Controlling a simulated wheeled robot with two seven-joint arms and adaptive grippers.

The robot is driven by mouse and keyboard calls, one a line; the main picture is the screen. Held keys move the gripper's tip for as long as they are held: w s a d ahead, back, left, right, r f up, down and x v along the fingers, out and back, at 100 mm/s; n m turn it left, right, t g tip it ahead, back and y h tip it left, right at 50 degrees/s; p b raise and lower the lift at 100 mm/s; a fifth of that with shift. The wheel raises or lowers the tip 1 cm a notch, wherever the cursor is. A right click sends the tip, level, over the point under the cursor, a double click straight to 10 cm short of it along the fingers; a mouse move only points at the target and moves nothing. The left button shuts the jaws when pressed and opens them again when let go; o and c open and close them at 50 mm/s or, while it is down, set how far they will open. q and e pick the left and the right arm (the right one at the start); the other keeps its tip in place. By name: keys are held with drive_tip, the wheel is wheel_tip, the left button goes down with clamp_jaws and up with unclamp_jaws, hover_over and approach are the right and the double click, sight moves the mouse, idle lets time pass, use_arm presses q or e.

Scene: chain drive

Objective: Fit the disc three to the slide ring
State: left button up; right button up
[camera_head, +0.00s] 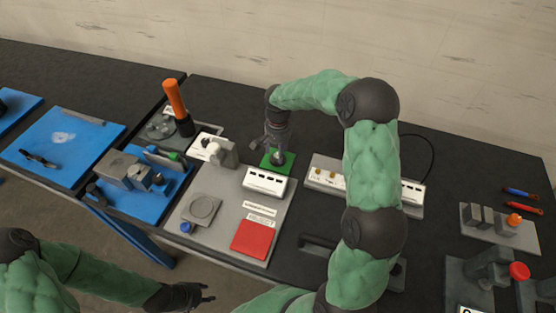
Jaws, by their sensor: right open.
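My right gripper (277,152) points down over a small green pad (288,164). It is open, with its fingers around or just above a small grey round piece (279,158) on the pad. I cannot tell whether they touch it. No label marks this piece as disc three. A flat grey round part (202,209) lies on the grey board left of the red pad; I cannot tell whether it is the slide ring. My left gripper (207,293) is low at the front, off the table edge, with nothing visible in it; its opening is unclear.
A white labelled block (266,183) stands just in front of the green pad. A red pad (252,238) and a blue cap (186,227) lie nearer the front. An orange-handled tool (175,100) stands upright at the back left. A long white block (325,175) is right of the gripper.

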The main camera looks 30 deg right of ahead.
wheel_tip(320, 180, down, 2)
drive_tip(key=shift+f, duration=0.1)
clamp_jaws()
use_arm(q)
drive_tip(key=shift+f, duration=0.3)
